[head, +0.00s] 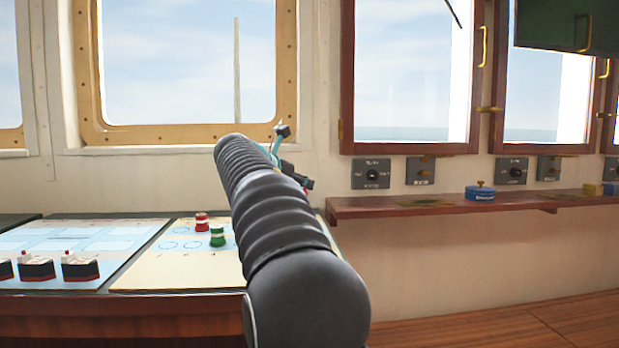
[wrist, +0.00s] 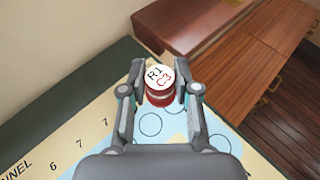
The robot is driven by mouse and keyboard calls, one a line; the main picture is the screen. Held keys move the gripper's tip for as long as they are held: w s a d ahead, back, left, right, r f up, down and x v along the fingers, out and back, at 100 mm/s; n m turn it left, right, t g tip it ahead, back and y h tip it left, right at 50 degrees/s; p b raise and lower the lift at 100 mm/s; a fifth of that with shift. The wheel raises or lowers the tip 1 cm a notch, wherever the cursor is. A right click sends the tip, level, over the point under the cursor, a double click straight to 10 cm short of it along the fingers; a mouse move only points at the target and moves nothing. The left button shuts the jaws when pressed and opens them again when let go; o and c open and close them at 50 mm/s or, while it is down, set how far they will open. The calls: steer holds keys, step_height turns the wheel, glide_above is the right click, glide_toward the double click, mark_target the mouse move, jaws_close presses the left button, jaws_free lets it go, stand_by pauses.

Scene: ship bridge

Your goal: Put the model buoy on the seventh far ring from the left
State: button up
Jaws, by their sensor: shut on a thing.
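My gripper (wrist: 158,85) is shut on a red model buoy (wrist: 158,92), whose white round top reads "R1 C3". In the wrist view the buoy is between the two fingers, above the edge of a chart (wrist: 98,125). Drawn rings show on the chart, one ring (wrist: 150,125) just below the buoy and another (wrist: 219,143) to its right. A red buoy (head: 201,222) and a green buoy (head: 217,236) stand on the cream chart (head: 150,274).
Several model ships (head: 80,267) stand on the left chart (head: 70,240). My arm hides the right part of the cream chart.

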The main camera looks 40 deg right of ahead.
steer(key=shift+m+g, duration=0.4)
steer(key=shift+g, duration=0.1)
steer(key=f, duration=0.1)
steer(key=s+d+f+b, duration=0.1)
steer(key=f, duration=0.1)
steer(key=d+f, duration=0.1)
steer(key=f, duration=0.1)
steer(key=shift+s+d+f, duration=0.1)
steer(key=shift+s+d, duration=0.1)
steer(key=shift+f+b, duration=0.8)
steer(key=shift+b, duration=0.55)
steer(key=shift+f+b, duration=0.3)
steer(key=shift+f, duration=0.3)
steer(key=o, duration=1)
steer(key=shift+r, duration=0.1)
step_height(320, 180, up, 10)
steer(key=shift+f, duration=0.1)
